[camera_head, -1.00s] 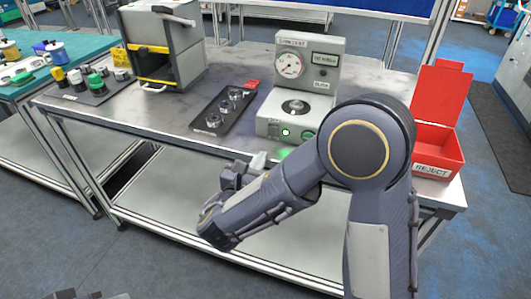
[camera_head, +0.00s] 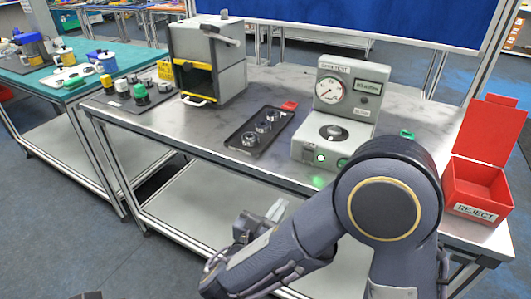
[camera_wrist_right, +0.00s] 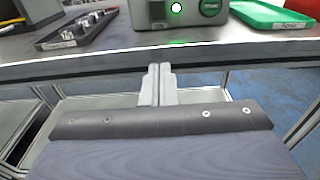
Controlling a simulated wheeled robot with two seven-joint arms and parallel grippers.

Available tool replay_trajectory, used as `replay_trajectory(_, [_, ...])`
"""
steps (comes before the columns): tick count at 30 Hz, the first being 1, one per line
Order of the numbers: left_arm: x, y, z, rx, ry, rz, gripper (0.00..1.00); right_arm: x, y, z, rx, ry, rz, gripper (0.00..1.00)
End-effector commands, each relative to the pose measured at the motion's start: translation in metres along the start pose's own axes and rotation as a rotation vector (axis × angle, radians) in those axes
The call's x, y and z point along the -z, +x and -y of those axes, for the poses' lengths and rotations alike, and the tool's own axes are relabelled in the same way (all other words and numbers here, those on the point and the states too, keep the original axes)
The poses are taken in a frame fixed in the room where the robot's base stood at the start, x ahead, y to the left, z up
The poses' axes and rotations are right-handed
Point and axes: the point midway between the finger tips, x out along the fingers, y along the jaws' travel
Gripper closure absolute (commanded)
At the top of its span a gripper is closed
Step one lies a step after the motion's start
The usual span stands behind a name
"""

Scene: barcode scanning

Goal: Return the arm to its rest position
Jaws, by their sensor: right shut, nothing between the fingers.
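My right arm comes in from the lower right of the head view, bent at the elbow. My right gripper (camera_head: 275,210) is in front of the table's front edge, below the tabletop level, apart from everything. In the right wrist view the fingers of my right gripper (camera_wrist_right: 158,70) are together with nothing between them. They point at the table's front edge (camera_wrist_right: 200,53). My left gripper does not show in the head view.
On the table (camera_head: 280,92) stand a grey test device (camera_head: 345,90) with a gauge and green light, a black tray (camera_head: 250,138) with metal parts, an open grey box machine (camera_head: 205,60), and a red reject bin (camera_head: 480,185). A green tray (camera_wrist_right: 275,14) lies right of the device.

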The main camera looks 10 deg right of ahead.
Motion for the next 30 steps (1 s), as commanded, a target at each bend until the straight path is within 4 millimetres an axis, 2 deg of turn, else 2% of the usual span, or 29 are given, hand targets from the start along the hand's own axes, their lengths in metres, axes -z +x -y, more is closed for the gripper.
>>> replay_trajectory(2, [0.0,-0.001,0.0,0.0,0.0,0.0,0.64,-0.001,0.001,0.002,0.005,0.004,-0.004,1.0])
replay_trajectory(5, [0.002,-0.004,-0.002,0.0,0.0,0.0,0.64,-0.007,0.01,0.019,0.063,0.041,-0.046,1.0])
replay_trajectory(8, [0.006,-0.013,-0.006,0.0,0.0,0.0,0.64,-0.015,0.025,0.064,0.213,0.152,-0.157,1.0])
replay_trajectory(11, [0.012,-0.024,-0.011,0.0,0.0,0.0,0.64,-0.018,0.032,0.131,0.446,0.353,-0.326,1.0])
replay_trajectory(12, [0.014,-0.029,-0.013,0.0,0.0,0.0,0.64,-0.017,0.029,0.156,0.546,0.453,-0.397,1.0])
replay_trajectory(15, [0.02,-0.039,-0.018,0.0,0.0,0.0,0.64,-0.011,0.008,0.206,0.789,0.73,-0.558,1.0])
replay_trajectory(18, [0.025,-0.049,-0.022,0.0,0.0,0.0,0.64,-0.007,-0.022,0.235,1.017,1.046,-0.696,1.0])
replay_trajectory(21, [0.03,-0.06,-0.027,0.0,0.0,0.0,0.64,-0.011,-0.053,0.243,1.223,1.397,-0.806,1.0])
replay_trajectory(24, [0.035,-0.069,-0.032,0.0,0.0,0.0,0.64,-0.024,-0.076,0.237,1.392,1.758,-0.89,1.0])
replay_trajectory(27, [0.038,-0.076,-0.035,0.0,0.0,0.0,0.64,-0.043,-0.088,0.226,1.504,2.083,-0.946,1.0])
replay_trajectory(30, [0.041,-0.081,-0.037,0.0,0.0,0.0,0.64,-0.06,-0.092,0.217,1.566,2.327,-0.98,1.0])
